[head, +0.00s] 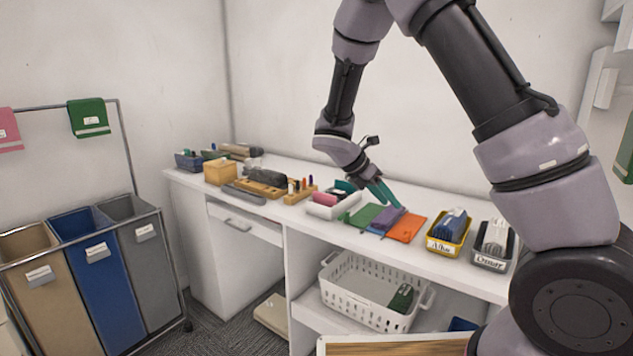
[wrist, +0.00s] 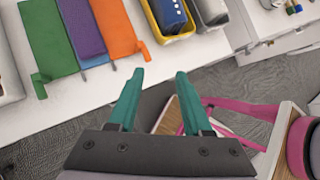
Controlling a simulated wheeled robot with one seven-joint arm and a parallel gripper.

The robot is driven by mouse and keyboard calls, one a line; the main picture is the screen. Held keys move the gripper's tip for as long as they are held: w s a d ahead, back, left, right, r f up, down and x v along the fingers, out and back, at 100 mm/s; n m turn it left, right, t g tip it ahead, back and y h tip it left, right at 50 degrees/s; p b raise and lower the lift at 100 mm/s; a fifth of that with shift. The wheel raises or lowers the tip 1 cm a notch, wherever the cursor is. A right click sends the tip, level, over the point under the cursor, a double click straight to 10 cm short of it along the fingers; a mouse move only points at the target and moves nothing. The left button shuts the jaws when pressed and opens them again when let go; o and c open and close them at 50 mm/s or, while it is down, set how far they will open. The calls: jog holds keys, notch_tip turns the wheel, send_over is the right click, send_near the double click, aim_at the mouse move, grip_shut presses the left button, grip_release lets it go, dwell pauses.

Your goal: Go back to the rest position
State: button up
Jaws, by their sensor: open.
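My gripper (head: 381,192) has teal fingers and hangs low over the white counter (head: 460,272), close to the flat coloured cloths, in the head view. In the wrist view my gripper (wrist: 156,98) is open, with nothing between its fingers. From there it points past the counter's front edge toward the floor. A green cloth (head: 363,216), a purple cloth (head: 388,218) and an orange cloth (head: 407,228) lie side by side on the counter. The same green cloth (wrist: 47,38), purple cloth (wrist: 82,27) and orange cloth (wrist: 113,28) show at the wrist view's upper left.
A yellow bin (head: 446,246) and a dark bin (head: 493,257) stand right of the cloths. A white box (head: 333,208) and wooden holders stand left. A white basket (head: 345,305) sits on the shelf below. Sorting hampers (head: 92,275) stand at left. Grey carpet lies in front.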

jog(key=s+d+r+m+t+y, duration=0.2)
jog(key=s+r+m+y, duration=0.3)
jog(key=s+r+m, duration=0.6)
jog(key=s+d+r+m+t+y, duration=0.3)
jog(key=s+r+m, duration=0.7)
jog(key=m, duration=0.7)
jog(key=shift+s+d+r+y, duration=0.4)
jog(key=shift+d+r+y, duration=0.5)
jog(key=shift+r, duration=0.9)
jog(key=shift+a, duration=0.15)
